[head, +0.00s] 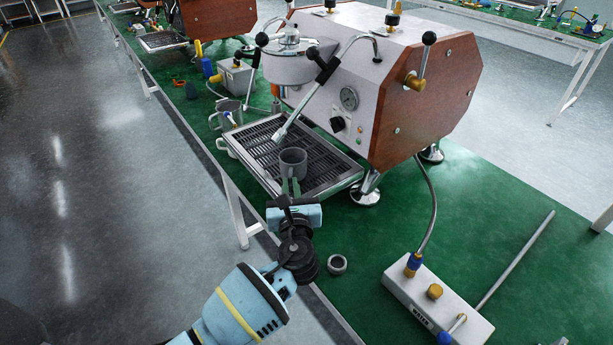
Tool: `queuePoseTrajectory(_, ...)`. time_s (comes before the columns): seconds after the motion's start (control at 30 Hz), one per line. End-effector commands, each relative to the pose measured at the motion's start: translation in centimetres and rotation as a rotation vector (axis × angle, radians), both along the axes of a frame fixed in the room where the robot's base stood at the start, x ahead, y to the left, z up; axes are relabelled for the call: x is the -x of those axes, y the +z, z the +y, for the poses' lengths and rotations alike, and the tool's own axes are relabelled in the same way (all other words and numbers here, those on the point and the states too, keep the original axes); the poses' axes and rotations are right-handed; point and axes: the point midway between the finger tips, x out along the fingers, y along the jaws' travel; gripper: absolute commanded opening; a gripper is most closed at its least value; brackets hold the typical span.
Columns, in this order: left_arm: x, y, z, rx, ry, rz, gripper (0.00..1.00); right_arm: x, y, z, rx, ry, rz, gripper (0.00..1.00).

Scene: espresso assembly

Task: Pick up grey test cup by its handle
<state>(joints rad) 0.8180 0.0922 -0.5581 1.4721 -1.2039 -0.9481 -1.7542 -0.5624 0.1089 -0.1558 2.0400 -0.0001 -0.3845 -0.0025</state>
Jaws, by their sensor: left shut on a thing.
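The grey test cup (293,161) is at the drip tray (331,188) of the espresso machine, near the tray's front edge. It looks upright, with its opening up. I cannot tell whether its base touches the grate or is a little above it. My left gripper (290,187) comes from the front, with its fingers shut on the cup's handle, which faces me and is mostly hidden between the fingers. My right gripper is not in view.
The espresso machine (348,75) stands behind the tray, its steam wand (296,105) above and close to the cup. Other cups (228,112) stand left of the tray. A small grey ring-like part (337,264) and a white box with a hose (437,303) are at the front right.

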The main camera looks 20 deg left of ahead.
Motion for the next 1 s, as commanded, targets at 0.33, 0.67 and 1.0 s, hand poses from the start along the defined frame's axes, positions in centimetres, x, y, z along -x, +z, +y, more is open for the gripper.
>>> queuePoseTrajectory(0.33,1.4,0.2,-0.4,-0.002,0.0,-0.001,0.0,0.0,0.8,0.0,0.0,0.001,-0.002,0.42)
queuePoseTrajectory(0.67,2.9,0.2,-0.8,-0.001,0.0,-0.003,0.0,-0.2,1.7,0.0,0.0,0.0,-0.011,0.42)
queuePoseTrajectory(1.0,4.5,0.2,-1.3,-0.001,0.0,-0.002,0.0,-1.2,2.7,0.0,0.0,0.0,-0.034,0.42)
